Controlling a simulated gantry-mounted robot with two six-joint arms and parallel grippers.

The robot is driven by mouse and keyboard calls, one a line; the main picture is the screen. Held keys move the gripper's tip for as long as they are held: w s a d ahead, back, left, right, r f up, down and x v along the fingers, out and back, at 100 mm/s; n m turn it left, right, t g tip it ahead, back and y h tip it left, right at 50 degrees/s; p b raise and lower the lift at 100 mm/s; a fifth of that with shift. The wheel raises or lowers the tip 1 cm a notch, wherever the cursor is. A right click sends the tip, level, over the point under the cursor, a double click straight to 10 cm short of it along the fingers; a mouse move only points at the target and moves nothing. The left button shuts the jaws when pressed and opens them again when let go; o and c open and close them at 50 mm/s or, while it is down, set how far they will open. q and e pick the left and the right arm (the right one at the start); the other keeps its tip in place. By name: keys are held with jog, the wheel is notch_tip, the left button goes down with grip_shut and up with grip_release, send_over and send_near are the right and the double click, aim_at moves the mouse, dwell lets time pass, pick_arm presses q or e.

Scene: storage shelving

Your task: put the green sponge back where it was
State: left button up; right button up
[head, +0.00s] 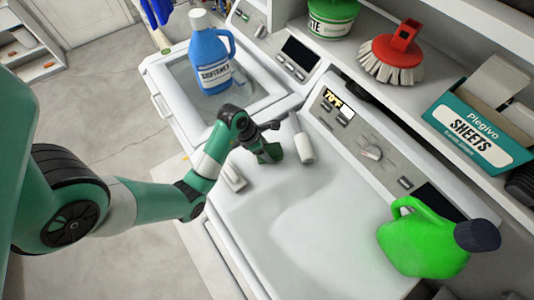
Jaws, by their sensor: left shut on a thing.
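My left arm reaches in from the left over the white top of the near machine (290,220). My left gripper (266,143) is shut on the green sponge (270,154), a small dark green piece at its fingertips. The sponge is at or just above the machine top near its back left corner; I cannot tell whether it touches. The fingers and wrist partly hide it. My right gripper is not in view.
A small white object (305,148) is just right of the sponge. A blue bottle (210,55) stands on the other machine. A bright green jug (425,240) is at the right. A red brush (392,60), green tub (332,18) and sheets box (478,135) sit on the shelf.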

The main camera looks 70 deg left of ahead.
aim_at(268, 150)
pick_arm(q)
jog(key=shift+w+r, duration=0.1)
jog(key=shift+f, duration=0.3)
jog(key=o, duration=1.2)
jog(key=shift+r, duration=0.1)
jog(key=shift+r+p, duration=0.3)
jog(key=shift+p, duration=0.05)
jog(key=p+v, duration=0.1)
jog(key=v, duration=0.4)
jog(key=shift+w+a, duration=0.1)
jog(key=p+v, duration=0.6)
jog(key=v, duration=0.1)
